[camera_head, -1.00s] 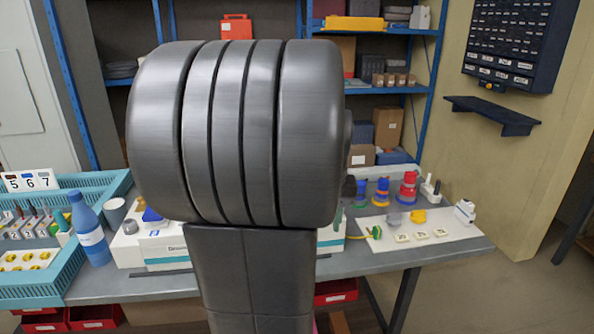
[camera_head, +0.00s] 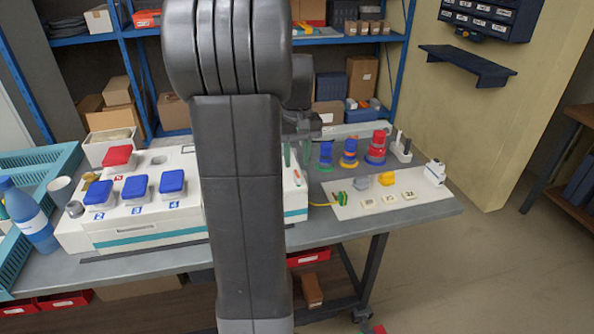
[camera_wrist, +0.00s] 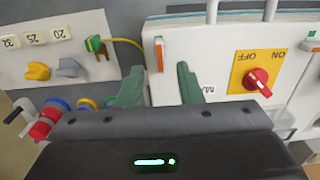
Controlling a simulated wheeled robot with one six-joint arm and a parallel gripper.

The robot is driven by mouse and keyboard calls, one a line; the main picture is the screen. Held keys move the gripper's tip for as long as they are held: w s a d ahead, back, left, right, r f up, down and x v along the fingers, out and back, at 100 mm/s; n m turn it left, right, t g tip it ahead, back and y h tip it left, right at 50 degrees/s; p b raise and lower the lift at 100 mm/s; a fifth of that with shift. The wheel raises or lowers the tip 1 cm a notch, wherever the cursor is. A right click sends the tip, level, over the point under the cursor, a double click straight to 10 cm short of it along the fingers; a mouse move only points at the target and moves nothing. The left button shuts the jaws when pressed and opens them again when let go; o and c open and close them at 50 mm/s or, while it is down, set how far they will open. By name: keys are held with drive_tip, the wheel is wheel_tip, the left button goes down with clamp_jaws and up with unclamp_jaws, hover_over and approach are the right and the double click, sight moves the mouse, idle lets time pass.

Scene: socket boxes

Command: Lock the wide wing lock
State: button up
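Two small wing-shaped knobs sit side by side on the white board (camera_head: 440,194) at the table's right end: a yellow one (camera_head: 386,179) and a grey one (camera_head: 362,183). I cannot tell for sure which is the wide wing lock. In the wrist view the yellow knob (camera_wrist: 37,71) and the grey knob (camera_wrist: 69,67) lie at the left, apart from my gripper. My gripper (camera_wrist: 158,84) is open, its green fingers spread with nothing held, over the near edge of a white box. In the head view my arm hides most of it.
The white box (camera_head: 150,238) carries blue and red covers. A red rotary switch (camera_wrist: 258,82) sits on a yellow OFF/ON plate. A green plug (camera_wrist: 95,44) with a yellow cable lies by the knobs. Stacked coloured connectors (camera_head: 376,146) stand behind the board. A blue bottle (camera_head: 30,225) stands left.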

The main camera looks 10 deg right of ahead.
sight(297, 174)
drive_tip(key=shift+f, duration=2.25)
drive_tip(key=shift+c, duration=0.2)
clamp_jaws()
